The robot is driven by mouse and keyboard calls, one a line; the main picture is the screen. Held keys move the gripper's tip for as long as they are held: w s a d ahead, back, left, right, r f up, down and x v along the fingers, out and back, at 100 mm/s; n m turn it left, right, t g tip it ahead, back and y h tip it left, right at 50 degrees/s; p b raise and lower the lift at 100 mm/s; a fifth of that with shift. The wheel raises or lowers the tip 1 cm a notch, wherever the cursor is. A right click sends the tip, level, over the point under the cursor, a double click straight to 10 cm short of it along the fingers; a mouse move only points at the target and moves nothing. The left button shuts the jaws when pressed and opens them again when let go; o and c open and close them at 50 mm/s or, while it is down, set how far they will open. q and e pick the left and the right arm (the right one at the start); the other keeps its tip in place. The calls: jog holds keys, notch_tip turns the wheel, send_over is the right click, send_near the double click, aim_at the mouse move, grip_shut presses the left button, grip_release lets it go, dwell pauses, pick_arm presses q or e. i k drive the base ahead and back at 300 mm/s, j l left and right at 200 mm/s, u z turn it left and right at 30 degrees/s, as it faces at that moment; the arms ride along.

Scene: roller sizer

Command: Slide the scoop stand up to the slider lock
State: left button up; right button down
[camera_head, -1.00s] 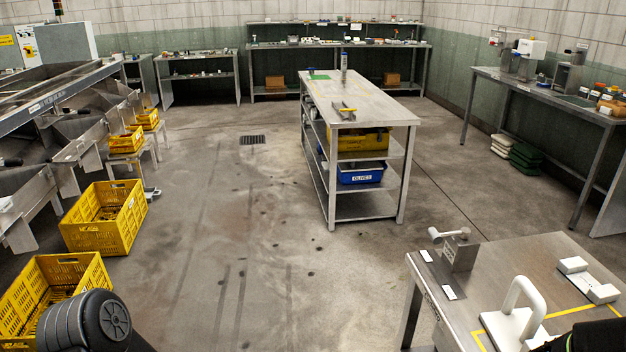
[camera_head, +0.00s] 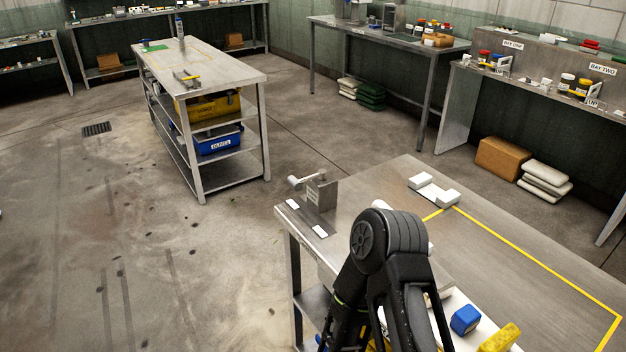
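I cannot tell for sure which piece is the scoop stand. White parts of a handled piece (camera_head: 430,247) show beside my black arm on the near metal table (camera_head: 365,185), and the arm hides most of it. A metal block with a round-ended lever (camera_head: 321,193) stands at the table's far left corner; it may be the slider lock. A white two-block bracket (camera_head: 433,191) lies to its right, beside a yellow line. My arm's bent joint covers the table's near middle. No fingertips of either gripper show.
A blue block (camera_head: 465,320) and a yellow piece (camera_head: 501,338) lie on or by a white surface at the table's near edge. The table's right half is bare inside yellow lines. A shelved bench (camera_head: 215,72) stands beyond; floor at left is clear.

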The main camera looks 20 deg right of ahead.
aim_at(452, 299)
jog(key=l+z, duration=0.1)
jog(key=z, duration=1.6)
jog(key=k+l, duration=0.05)
jog(key=l, duration=0.05)
